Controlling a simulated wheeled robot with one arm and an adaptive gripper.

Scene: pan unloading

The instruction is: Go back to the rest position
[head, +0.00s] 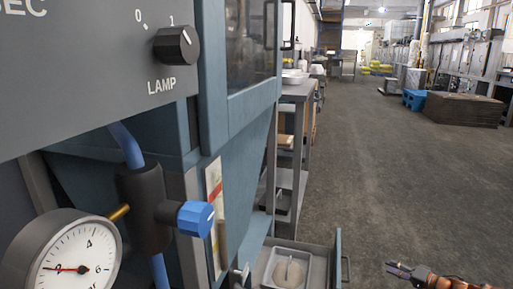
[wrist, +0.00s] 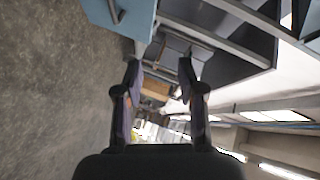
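My gripper (head: 398,270) shows at the bottom right of the head view, out over the floor to the right of the open drawer (head: 338,262). In the wrist view my gripper (wrist: 159,72) has its two dark fingers spread apart, with nothing between them. A pale pan (head: 272,268) with a light, rounded content sits in the drawer at the bottom of the head view, apart from my gripper. The lower part of the pan is cut off by the frame edge.
A blue-grey machine (head: 245,130) with a lamp knob (head: 176,45), a pressure gauge (head: 75,255) and a blue valve knob (head: 196,218) fills the left. A grey workbench (head: 298,90) stands beyond it.

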